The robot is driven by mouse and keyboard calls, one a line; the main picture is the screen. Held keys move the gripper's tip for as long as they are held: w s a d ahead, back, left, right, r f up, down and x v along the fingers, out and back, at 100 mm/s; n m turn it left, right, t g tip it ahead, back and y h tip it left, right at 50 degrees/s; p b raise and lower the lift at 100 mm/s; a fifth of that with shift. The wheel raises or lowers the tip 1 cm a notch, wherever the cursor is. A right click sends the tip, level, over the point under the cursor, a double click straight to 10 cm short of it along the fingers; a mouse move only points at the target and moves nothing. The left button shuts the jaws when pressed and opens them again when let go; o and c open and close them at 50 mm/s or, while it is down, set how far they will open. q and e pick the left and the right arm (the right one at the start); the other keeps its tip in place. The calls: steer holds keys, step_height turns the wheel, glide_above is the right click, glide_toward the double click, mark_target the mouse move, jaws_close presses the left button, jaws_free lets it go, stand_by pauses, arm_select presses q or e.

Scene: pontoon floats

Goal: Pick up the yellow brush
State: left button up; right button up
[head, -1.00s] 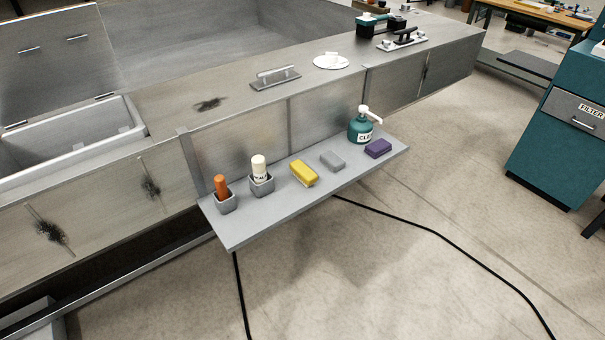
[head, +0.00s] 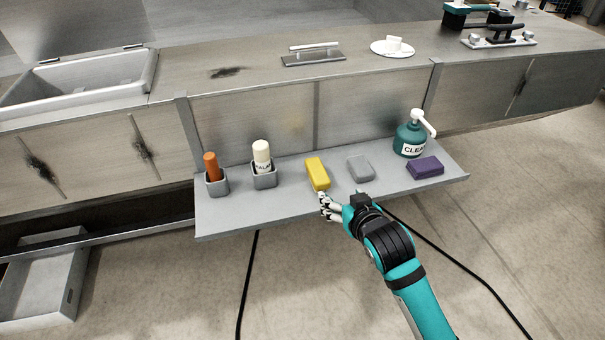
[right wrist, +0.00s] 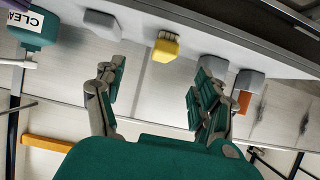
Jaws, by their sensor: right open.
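The yellow brush (head: 317,173) lies flat on the grey shelf (head: 225,222), between the holder with the white-capped bottle and a grey block. My right gripper (head: 329,207) is at the shelf's front edge, close in front of the brush's near end. In the right wrist view the brush (right wrist: 165,48) shows beyond and between the spread fingers of the right gripper (right wrist: 157,80). The right gripper is open and empty, apart from the brush. My left gripper is not in view.
A grey block (head: 360,168) and a purple block (head: 425,167) lie right of the brush. A teal pump bottle (head: 411,137) stands behind them. A white-capped bottle (head: 262,157) and an orange stick (head: 211,166) stand in grey holders to the left. A metal wall rises behind the shelf.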

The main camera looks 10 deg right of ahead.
mark_target(320, 175)
steer(key=x, duration=0.3)
steer(key=r+x, duration=0.1)
steer(key=x, duration=0.3)
steer(key=a+x, duration=0.1)
steer(key=x, duration=0.2)
steer(key=shift+w+a+r, duration=0.1)
steer(key=shift+w+r, duration=0.1)
steer(key=shift+w, duration=0.35)
steer(key=shift+x, duration=0.85)
steer(key=x, duration=0.3)
steer(key=shift+w+a+f, duration=0.1)
steer(key=shift+w, duration=0.15)
steer(key=shift+w+f, duration=0.25)
steer(key=shift+w, duration=0.25)
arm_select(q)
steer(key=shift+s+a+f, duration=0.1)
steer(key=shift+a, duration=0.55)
arm_select(e)
steer(key=c, duration=1.3)
steer(key=shift+r, duration=0.1)
